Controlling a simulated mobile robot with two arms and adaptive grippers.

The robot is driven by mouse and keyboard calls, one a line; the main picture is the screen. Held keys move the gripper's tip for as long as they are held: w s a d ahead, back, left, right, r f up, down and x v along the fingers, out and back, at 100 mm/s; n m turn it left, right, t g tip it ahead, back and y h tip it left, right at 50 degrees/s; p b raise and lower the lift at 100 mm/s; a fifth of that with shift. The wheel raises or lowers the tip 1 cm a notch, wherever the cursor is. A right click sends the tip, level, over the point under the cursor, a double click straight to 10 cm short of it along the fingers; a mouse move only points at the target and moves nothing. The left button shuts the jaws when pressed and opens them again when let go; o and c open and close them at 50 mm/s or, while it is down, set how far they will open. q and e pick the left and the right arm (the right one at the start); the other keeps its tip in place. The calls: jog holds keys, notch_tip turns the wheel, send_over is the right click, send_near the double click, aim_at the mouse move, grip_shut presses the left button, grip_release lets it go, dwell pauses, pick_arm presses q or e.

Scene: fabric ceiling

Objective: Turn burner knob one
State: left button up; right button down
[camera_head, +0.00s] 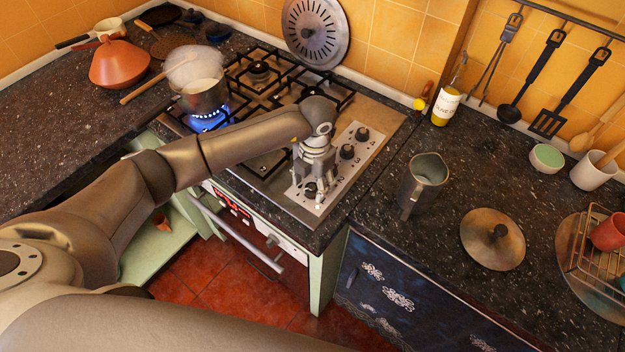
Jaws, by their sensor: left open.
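The control panel (330,172) is a light strip on the right side of the stovetop, with dark round knobs in a row and numbers beside them. The nearest knob (310,188), at the front end, appears to be burner knob one. My left gripper (309,196) points down over this knob, its open fingers on either side of it. I cannot tell whether they touch it. A blue flame (209,120) burns under a steaming pot (203,95). My right gripper is out of view.
A metal pitcher (424,180) and a round lid (492,238) stand on the counter right of the stove. A large perforated lid (316,32) leans against the back wall. The oven handle (237,240) sticks out below the stove front. An orange tagine (118,65) stands far left.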

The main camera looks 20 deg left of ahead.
pick_arm(q)
jog(key=shift+f, duration=0.85)
jog(key=c, duration=1)
jog(key=shift+n+b, duration=0.8)
jog(key=shift+n, duration=0.5)
jog(key=shift+n+b, duration=0.8)
jog(key=shift+n, duration=1.1)
jog(key=shift+r, duration=0.1)
